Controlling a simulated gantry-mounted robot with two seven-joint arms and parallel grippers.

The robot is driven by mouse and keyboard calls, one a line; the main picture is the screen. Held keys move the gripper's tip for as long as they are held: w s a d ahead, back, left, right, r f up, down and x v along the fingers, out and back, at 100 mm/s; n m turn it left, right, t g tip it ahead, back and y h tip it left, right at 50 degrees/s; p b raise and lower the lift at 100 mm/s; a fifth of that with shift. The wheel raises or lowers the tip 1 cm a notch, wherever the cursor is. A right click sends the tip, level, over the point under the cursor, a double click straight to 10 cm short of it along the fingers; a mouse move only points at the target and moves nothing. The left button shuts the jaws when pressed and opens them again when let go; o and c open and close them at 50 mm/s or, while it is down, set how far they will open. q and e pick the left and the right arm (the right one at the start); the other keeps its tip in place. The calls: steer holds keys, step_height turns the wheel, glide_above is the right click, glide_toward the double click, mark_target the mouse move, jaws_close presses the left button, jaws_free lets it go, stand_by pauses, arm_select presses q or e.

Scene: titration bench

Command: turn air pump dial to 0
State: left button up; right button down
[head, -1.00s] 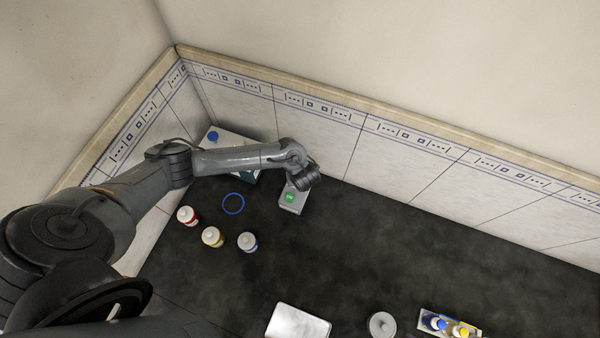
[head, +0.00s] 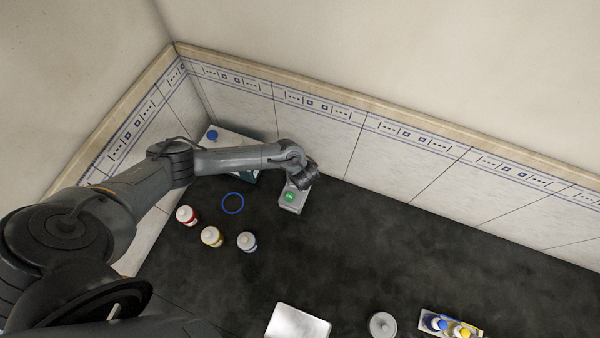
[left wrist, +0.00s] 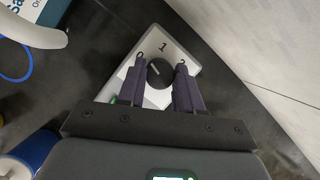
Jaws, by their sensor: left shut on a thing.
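The air pump is a small pale grey box with a green spot (head: 292,203) by the back wall in the head view. In the left wrist view its top plate (left wrist: 183,48) shows the marks 0, 1 and 2 around a round black dial (left wrist: 158,84). A light pointer line on the dial's upper part points up and left, roughly between 0 and 1. My left gripper (left wrist: 161,68) is shut on the dial, one finger on each side. The left finger lies close to the 0, the right finger close to the 2. My right gripper is out of view.
A blue ring (head: 232,204) and several capped bottles (head: 212,237) stand left of the pump. A box with a blue cap (head: 213,134) is behind my left arm. A white tray (head: 298,322) lies at the front.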

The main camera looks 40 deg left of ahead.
arm_select(q)
steer(key=shift+d+r+n+g+p, duration=0.1)
steer(key=shift+r+n+g+p, duration=0.15)
steer(key=shift+n+p, duration=0.85)
steer(key=shift+w+f+n+g+p, duration=0.1)
steer(key=shift+f+n+g+p, duration=0.15)
steer(key=shift+n+p, duration=0.15)
steer(key=shift+y, duration=0.3)
steer(key=o, duration=1)
steer(key=p+v, duration=0.4)
steer(key=v, duration=0.6)
steer(key=shift+r, duration=0.4)
